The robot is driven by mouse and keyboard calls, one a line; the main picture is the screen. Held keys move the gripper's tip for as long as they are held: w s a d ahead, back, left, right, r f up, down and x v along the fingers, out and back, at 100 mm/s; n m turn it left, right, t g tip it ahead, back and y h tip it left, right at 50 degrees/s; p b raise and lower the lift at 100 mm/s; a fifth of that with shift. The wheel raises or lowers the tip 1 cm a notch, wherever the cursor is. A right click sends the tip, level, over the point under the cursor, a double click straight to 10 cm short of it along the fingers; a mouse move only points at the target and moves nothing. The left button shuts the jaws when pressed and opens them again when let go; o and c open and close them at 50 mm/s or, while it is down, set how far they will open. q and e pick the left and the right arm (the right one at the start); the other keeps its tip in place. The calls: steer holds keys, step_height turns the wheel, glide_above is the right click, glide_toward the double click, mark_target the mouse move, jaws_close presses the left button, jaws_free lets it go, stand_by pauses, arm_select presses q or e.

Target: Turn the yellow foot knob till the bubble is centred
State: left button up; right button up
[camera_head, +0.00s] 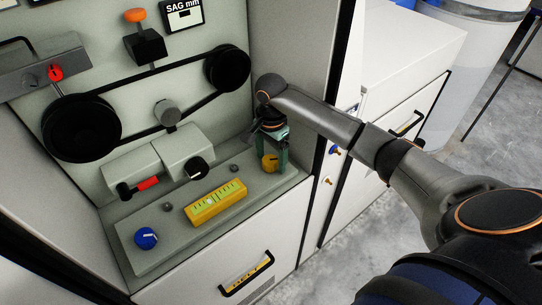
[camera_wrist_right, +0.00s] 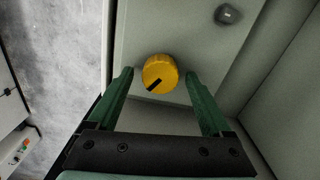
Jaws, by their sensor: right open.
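The yellow foot knob (camera_head: 269,164) sits at the right end of the grey plate. In the right wrist view the yellow knob (camera_wrist_right: 160,72) shows a black pointer mark towards its lower left. My right gripper (camera_head: 272,150) reaches down over the knob. Its green fingers (camera_wrist_right: 160,76) are open, one on each side of the knob, with gaps between. The yellow spirit level (camera_head: 216,214) lies on the plate left of the knob. Its green vial shows a pale bubble that seems a little left of the middle. My left gripper is not in view.
A blue knob (camera_head: 146,239) sits at the plate's (camera_head: 178,238) front left. A black knob (camera_head: 197,168) and a red-handled lever (camera_head: 147,184) are behind the level. Belt pulleys (camera_head: 228,68) are on the back panel. A side wall (camera_head: 303,80) stands close right of my gripper.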

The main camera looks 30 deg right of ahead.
jaws_close()
stand_by(0.7)
